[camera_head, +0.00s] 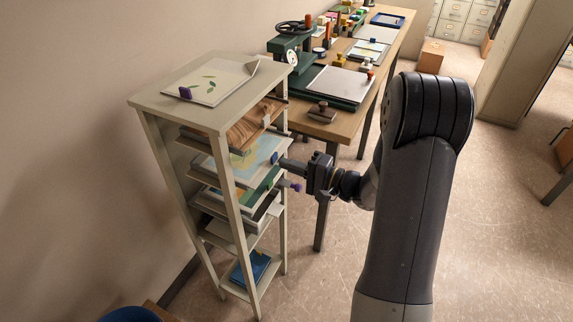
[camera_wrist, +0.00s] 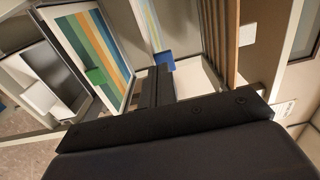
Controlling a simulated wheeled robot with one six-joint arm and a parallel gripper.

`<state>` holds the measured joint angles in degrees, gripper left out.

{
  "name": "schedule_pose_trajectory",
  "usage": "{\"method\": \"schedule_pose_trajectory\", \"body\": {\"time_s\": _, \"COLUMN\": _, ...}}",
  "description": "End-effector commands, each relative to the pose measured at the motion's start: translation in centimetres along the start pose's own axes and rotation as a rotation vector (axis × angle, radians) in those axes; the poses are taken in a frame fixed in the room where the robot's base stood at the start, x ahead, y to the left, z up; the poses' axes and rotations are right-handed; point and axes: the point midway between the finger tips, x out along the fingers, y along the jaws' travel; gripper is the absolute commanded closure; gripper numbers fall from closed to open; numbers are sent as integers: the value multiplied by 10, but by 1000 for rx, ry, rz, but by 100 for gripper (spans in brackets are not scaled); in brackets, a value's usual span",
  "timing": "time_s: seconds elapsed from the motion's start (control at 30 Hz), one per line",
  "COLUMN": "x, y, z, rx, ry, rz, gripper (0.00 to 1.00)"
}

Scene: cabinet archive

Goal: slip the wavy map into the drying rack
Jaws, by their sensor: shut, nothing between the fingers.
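The drying rack (camera_head: 137,103) is a tall pale frame with several shelves. A pale blue and yellow sheet, which looks like the map (camera_head: 262,150), lies on an upper shelf with a blue tab (camera_head: 274,158) at its front edge. I cannot tell whether it is wavy. In the wrist view the blue tab (camera_wrist: 162,61) is just beyond my gripper (camera_wrist: 157,72), and part of the sheet (camera_wrist: 150,22) shows behind it. My gripper (camera_head: 282,162) is shut and empty at the rack's open side, close to the tab. I cannot tell if they touch.
A striped sheet (camera_wrist: 88,42) with a green tab (camera_wrist: 96,76) lies one level away. A wood-grain board (camera_head: 250,122) lies above the map. A leaf print (camera_head: 212,82) lies on the rack's top.

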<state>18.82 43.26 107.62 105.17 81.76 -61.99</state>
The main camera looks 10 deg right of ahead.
Motion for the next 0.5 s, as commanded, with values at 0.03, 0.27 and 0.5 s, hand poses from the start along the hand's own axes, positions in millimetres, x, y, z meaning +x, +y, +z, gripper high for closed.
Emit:
{"method": "schedule_pose_trajectory", "body": {"time_s": 0.03, "x": -6, "y": 2, "z": -1, "rx": -1, "ry": 2, "rz": 0, "gripper": 100}}
{"method": "schedule_pose_trajectory", "body": {"time_s": 0.27, "x": -29, "y": 2, "z": 0, "rx": 0, "ry": 3, "rz": 0, "gripper": 100}}
{"method": "schedule_pose_trajectory", "body": {"time_s": 0.5, "x": -48, "y": 1, "z": 0, "rx": -1, "ry": 0, "rz": 0, "gripper": 100}}
